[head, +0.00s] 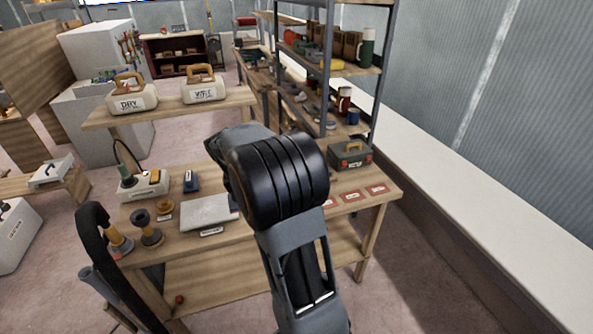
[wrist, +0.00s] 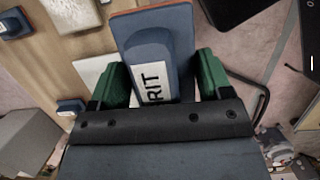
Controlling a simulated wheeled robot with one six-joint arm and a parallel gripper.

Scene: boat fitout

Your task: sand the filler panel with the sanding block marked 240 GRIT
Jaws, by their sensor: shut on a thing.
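My gripper (wrist: 162,84) has green fingers and is shut on a blue sanding block (wrist: 157,40) in the wrist view. The block has an orange-brown edge and a white label reading "RIT"; the rest of the label is hidden, so its number cannot be read. A flat pale grey panel (head: 207,212), likely the filler panel, lies on the wooden bench (head: 255,228) in the head view, with a label in front. It seems to show at the wrist view's top left (wrist: 75,13), apart from the held block. My arm hides the gripper and block in the head view.
Another blue block (head: 191,182) stands behind the panel. Spool-like tools (head: 147,228) and a white box (head: 150,185) stand left of it. Red-marked cards (head: 351,197) and a grey-green toolbox (head: 349,156) are at the right. Two handled cases (head: 203,90) stand on a rear shelf.

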